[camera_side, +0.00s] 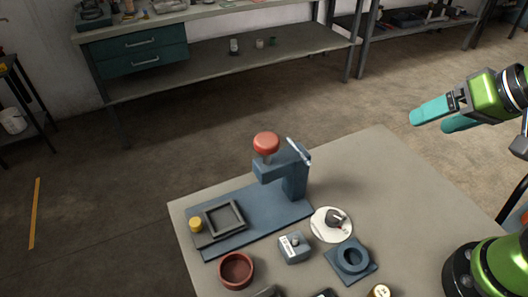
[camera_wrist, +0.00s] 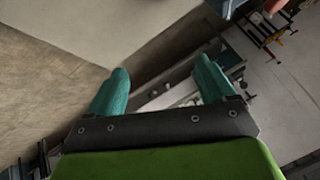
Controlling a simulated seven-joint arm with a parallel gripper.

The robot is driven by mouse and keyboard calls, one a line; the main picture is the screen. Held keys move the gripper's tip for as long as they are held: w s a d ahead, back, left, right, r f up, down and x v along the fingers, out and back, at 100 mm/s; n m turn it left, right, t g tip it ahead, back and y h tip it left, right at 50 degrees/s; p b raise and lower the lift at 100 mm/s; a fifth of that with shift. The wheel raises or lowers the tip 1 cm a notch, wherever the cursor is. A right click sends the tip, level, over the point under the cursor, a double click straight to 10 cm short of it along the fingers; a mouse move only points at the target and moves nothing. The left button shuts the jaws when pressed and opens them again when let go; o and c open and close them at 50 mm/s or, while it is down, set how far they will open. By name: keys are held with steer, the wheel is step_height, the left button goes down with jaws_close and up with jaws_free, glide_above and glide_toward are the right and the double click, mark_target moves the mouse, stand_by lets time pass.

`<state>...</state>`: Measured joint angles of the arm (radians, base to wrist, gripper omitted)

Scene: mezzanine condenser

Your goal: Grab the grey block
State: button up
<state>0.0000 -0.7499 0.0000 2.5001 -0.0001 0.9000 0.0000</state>
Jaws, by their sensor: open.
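A small blue-grey block (camera_side: 294,248) with a white label and a round knob on top sits on the table, in front of the press in the side view. It is the thing that looks most like the grey block. My gripper (camera_side: 430,122) is open and empty, raised at the upper right of the side view, well apart from the block. In the wrist view my gripper (camera_wrist: 162,70) has its two teal fingers spread with nothing between them. The block is not seen in the wrist view.
On the table (camera_side: 372,165) stand a blue press (camera_side: 295,180) with a red knob, a square frame (camera_side: 224,218), a yellow piece (camera_side: 195,224), a red bowl (camera_side: 236,271), a white disc (camera_side: 331,234) bearing a dark piece and a blue ring holder (camera_side: 352,258). The table's far right is clear.

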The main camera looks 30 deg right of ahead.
steer(key=w+a+f+n+g, duration=0.1)
steer(key=a+f+n+g, duration=0.15)
steer(key=a, duration=0.45)
steer(key=w+a+f+n+g, duration=0.1)
steer(key=w+a+n+g, duration=0.15)
steer(key=a, duration=0.45)
steer(key=m+g+h, duration=0.2)
glide_above(296, 238)
step_height(296, 238, down, 3)
step_height(296, 238, down, 17)
steer(key=shift+r, duration=0.1)
steer(key=shift+c, duration=0.2)
steer(key=c, duration=1.3)
steer(key=shift+o, duration=0.2)
steer(key=shift+r, duration=0.1)
